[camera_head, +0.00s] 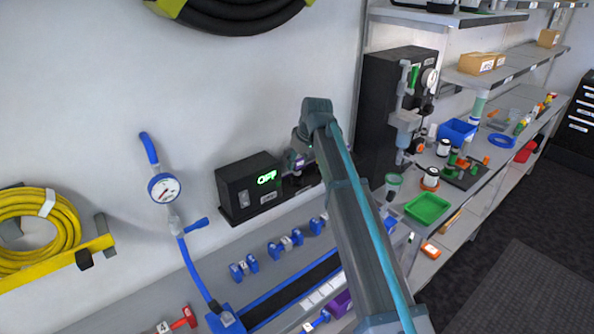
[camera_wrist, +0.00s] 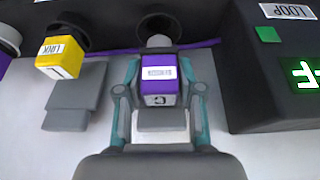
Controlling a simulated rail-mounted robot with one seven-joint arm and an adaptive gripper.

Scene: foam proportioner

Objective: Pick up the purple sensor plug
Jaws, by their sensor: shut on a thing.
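The purple sensor plug (camera_wrist: 157,75) is a small block with a white label and a "C" mark, in the middle of the wrist view. My gripper (camera_wrist: 159,92) has its teal-edged fingers on both sides of the plug and is shut on it. Just beyond the plug is a dark round socket (camera_wrist: 157,27); I cannot tell if the plug touches it. In the head view my gripper (camera_head: 297,162) is by the wall, right of the black box, and the plug is mostly hidden there.
A black box (camera_head: 249,187) with a green "OFF" display stands close on the right in the wrist view. A shelf with a green tray (camera_head: 428,208) is further right.

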